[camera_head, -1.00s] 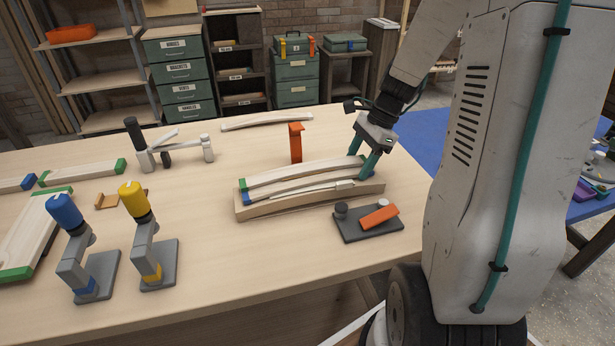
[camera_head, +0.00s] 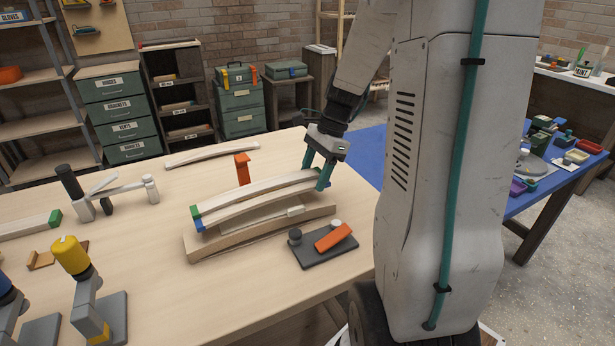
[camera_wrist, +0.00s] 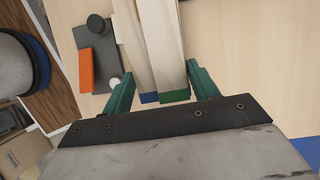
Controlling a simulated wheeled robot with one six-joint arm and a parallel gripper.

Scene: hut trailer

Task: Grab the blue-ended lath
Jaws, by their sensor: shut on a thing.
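The blue-ended lath (camera_head: 240,217) is a pale curved strip, side by side with a green-ended lath (camera_head: 245,196). My gripper (camera_head: 325,172) is at their right end. In the wrist view, the blue end (camera_wrist: 149,98) and the green end (camera_wrist: 174,96) both lie between my teal fingers (camera_wrist: 160,75), which appear shut across the pair. Both laths are raised a little above the curved wooden form (camera_head: 225,246), with a gap under them. The exact finger contact on each lath is hard to see.
A grey plate (camera_head: 318,258) with an orange block (camera_head: 333,237) lies in front of the form. An orange post (camera_head: 242,168) stands behind it. A clamp-like stand (camera_head: 105,190) and a yellow-topped tool (camera_head: 75,260) stand left. A blue table (camera_head: 365,150) is behind right.

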